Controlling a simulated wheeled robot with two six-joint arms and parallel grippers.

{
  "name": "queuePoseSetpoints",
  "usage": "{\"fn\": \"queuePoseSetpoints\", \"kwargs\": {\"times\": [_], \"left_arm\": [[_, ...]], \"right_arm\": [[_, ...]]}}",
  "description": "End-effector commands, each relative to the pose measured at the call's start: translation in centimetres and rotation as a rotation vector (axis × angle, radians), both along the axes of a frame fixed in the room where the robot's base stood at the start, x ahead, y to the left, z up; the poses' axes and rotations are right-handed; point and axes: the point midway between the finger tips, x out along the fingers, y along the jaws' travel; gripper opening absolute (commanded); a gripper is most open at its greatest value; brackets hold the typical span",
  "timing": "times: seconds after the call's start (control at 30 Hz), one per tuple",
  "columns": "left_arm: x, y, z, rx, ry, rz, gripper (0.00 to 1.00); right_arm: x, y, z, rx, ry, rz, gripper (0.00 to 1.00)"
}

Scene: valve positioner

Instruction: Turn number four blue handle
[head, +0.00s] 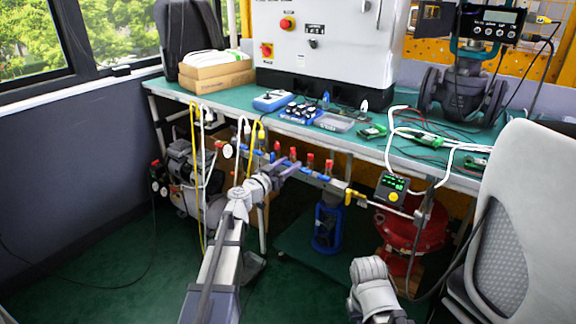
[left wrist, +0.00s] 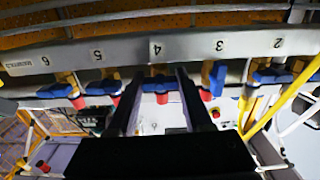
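The manifold rail carries a row of blue valve handles with red ends, with number labels in the left wrist view. The number four blue handle (left wrist: 160,84) sits under the label 4 (left wrist: 157,48) and appears to lie along the rail. My left gripper (left wrist: 160,88) has its two dark fingers apart, one on each side of this handle. I cannot tell whether they touch it. In the head view my left gripper (head: 284,169) reaches the rail below the table edge and partly hides the valves there. My right arm shows at the bottom, but its gripper is out of view.
The number three handle (left wrist: 212,78) stands across the rail, close right of my fingers. The number five handle (left wrist: 103,87) is close left. The green table (head: 230,104) overhangs the rail. A white chair (head: 535,200) stands at the right. The floor at front left is clear.

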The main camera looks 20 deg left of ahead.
Motion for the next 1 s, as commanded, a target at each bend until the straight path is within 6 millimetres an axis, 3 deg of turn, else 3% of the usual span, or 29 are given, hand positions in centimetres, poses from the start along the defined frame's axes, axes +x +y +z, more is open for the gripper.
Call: {"fn": "queuePoseSetpoints", "kwargs": {"times": [0.1,0.47,1.0], "left_arm": [[0.0,0.0,0.0,-0.001,0.0,0.0,0.62],[-0.4,0.2,0.0,0.001,0.0,0.001,0.62],[-7.2,2.5,0.0,0.0,0.0,0.001,0.62]], "right_arm": [[0.0,0.0,0.0,0.0,0.0,0.0,0.0],[0.0,0.0,0.0,0.0,0.0,0.0,0.0],[0.0,0.0,0.0,0.0,0.0,0.0,0.0]]}}
